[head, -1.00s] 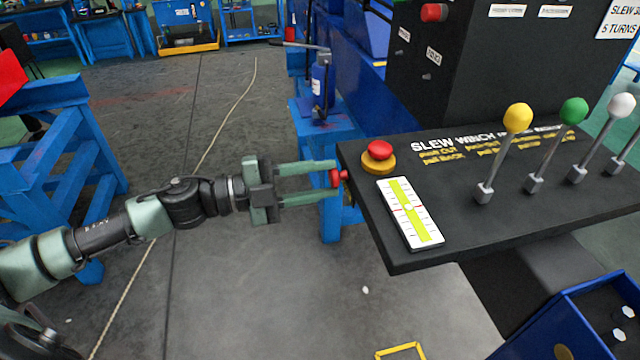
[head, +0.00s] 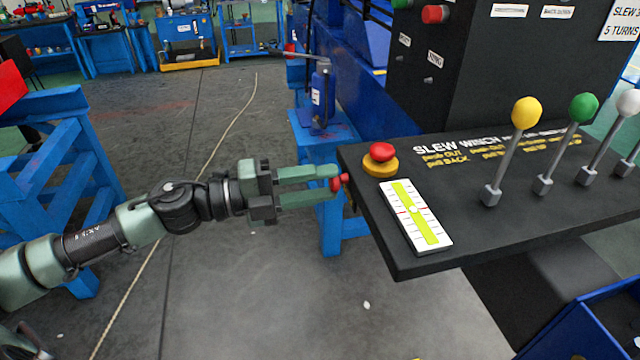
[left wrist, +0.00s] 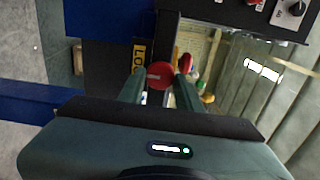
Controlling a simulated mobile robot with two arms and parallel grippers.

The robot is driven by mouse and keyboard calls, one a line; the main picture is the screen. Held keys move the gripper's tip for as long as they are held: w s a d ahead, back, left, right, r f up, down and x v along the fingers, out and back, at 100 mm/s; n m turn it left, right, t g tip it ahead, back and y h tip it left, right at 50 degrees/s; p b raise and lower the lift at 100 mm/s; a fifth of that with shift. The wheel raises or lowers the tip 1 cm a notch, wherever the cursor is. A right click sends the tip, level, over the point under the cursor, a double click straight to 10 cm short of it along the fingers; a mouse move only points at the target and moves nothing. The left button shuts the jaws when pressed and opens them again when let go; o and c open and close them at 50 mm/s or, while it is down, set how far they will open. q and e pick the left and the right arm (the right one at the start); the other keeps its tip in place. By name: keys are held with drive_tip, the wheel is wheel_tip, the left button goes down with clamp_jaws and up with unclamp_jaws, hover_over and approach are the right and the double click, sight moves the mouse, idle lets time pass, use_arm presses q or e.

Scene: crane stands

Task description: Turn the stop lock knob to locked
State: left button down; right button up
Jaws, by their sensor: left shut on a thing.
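The red stop lock knob (head: 341,183) sits on the left side edge of the black console. My left gripper (head: 333,184) reaches it from the left and is shut on it, one finger above and one below. In the left wrist view the round red knob (left wrist: 160,74) lies between the two fingertips and has a pale mark across its face. A yellow label (left wrist: 139,57) beside it begins with "LOC"; the rest is hidden. My right gripper is not in view.
The black console (head: 462,215) carries a red mushroom button (head: 381,153), a white and yellow-green gauge (head: 414,215) and several levers, the nearest with a yellow ball (head: 526,112). A blue stand (head: 330,148) with a blue jack is behind the gripper. The floor to the left is open.

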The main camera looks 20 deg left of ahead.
use_arm(q)
drive_tip(key=c, duration=1)
unclamp_jaws()
drive_tip(key=shift+s+a+f+b, duration=0.3)
drive_tip(key=shift+s+a+b, duration=0.1)
drive_tip(key=shift+a+b, duration=0.25)
drive_tip(key=shift+r+b+v, duration=0.15)
drive_tip(key=shift+b+v, duration=0.15)
drive_tip(key=shift+v, duration=1.3)
drive_tip(key=shift+r+b+v, duration=0.15)
drive_tip(key=shift+b+v, duration=0.1)
drive_tip(key=shift+v, duration=1.3)
